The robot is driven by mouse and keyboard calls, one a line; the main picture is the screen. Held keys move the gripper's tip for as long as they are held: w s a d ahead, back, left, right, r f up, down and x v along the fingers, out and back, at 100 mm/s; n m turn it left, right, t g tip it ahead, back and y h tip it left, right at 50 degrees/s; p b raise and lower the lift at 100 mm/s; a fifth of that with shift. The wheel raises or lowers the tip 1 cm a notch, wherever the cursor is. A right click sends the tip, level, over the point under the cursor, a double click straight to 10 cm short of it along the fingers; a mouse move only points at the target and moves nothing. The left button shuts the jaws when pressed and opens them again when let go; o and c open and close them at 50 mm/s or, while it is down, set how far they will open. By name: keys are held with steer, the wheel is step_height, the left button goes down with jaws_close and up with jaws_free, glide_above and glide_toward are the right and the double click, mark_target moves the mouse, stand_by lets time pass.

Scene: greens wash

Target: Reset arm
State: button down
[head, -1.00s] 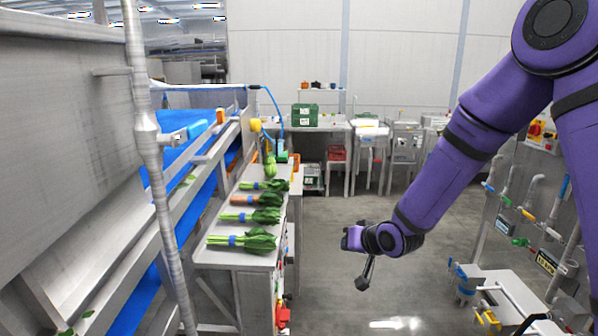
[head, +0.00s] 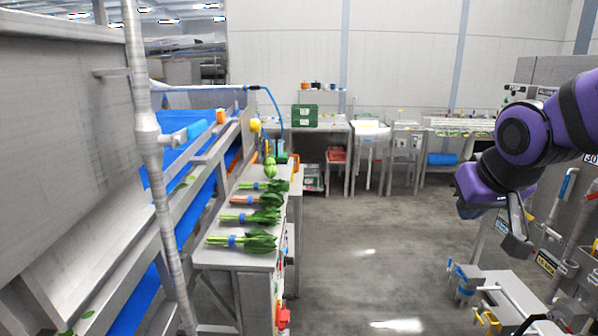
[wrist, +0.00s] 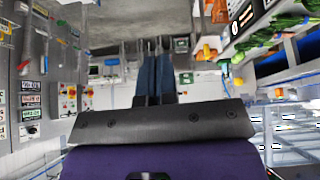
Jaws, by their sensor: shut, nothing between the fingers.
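My gripper (head: 517,238) hangs at the right side of the head view, at the end of my folded purple arm. In the wrist view its two dark fingers (wrist: 154,68) lie close together, shut with nothing between them. The gripper is in open air, apart from the bench and the greens. Several bunches of leafy greens (head: 246,239) with bands lie in a row on the grey bench (head: 236,258) at the left.
A wash trough with a blue lining (head: 150,290) runs along the left. A panel with pipes and valves (head: 575,225) and a low stand (head: 510,287) are close to my arm at the right. The middle floor (head: 370,255) is clear.

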steer(key=s+d+r+g, duration=0.1)
steer(key=s+d+r, duration=0.1)
steer(key=s, duration=1.2)
steer(key=shift+s+d+r+g, duration=0.2)
steer(key=shift+s+r+g, duration=0.1)
steer(key=shift+r, duration=0.15)
